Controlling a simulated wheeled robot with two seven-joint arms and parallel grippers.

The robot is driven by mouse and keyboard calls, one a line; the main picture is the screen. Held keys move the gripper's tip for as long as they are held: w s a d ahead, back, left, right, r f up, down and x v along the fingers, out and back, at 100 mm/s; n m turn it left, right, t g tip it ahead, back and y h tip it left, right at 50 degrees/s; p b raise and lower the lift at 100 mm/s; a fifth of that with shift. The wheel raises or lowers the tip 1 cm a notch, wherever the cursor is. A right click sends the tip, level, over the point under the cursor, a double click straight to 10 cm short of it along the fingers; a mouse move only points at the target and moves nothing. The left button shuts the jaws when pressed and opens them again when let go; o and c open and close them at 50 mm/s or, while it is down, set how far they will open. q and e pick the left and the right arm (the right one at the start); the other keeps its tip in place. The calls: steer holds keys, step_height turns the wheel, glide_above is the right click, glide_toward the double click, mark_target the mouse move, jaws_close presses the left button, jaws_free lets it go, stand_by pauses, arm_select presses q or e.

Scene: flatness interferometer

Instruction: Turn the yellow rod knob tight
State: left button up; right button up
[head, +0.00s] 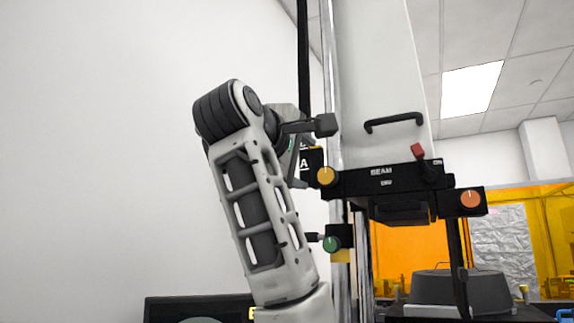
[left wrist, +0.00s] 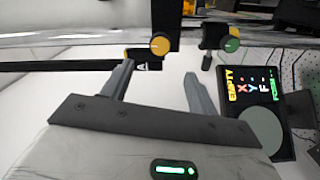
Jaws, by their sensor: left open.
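The yellow rod knob (head: 326,176) sits on a black block at the left end of the instrument's dark crossbar, beside the metal column. It also shows in the left wrist view (left wrist: 160,44), beyond the gap between my fingers. My left gripper (head: 310,143) is just above and left of the knob in the head view. In the left wrist view its two fingers (left wrist: 160,82) are spread with nothing between them, short of the knob and not touching it. The far finger is partly hidden in the head view. My right gripper is not in view.
A green knob (head: 331,244) is below the yellow one, and an orange knob (head: 471,199) is on the bar's right end. A display panel (left wrist: 258,88) is at right in the wrist view. The left wall side is clear.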

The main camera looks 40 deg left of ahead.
arm_select(q)
steer(key=b+v, duration=0.1)
steer(key=v, duration=0.4)
steer(key=shift+s, duration=0.3)
